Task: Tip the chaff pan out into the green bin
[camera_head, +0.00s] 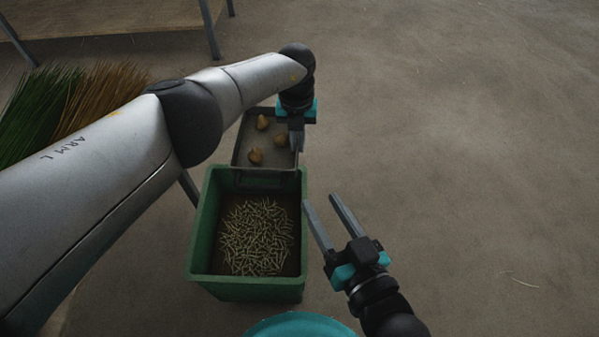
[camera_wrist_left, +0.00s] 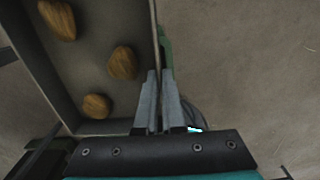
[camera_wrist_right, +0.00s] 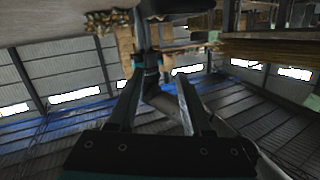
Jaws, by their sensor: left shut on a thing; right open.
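The chaff pan (camera_head: 246,136) is a grey, shallow tray holding three brown lumps; the lumps also show in the pan in the left wrist view (camera_wrist_left: 80,68). My left gripper (camera_head: 297,143) is shut on the pan's right rim, seen close in the left wrist view (camera_wrist_left: 159,78). The pan looks about level, at the far edge of the green bin (camera_head: 250,289). I cannot tell its height above the bin's rim. The bin stands upright with many pale, straw-like pieces inside. My right gripper (camera_head: 319,200) is open and empty, just right of the bin.
Green bristles (camera_head: 35,112) and brown bristles (camera_head: 105,92) lie at the left, partly behind my left arm. A table (camera_head: 110,35) with metal legs stands at the back left.

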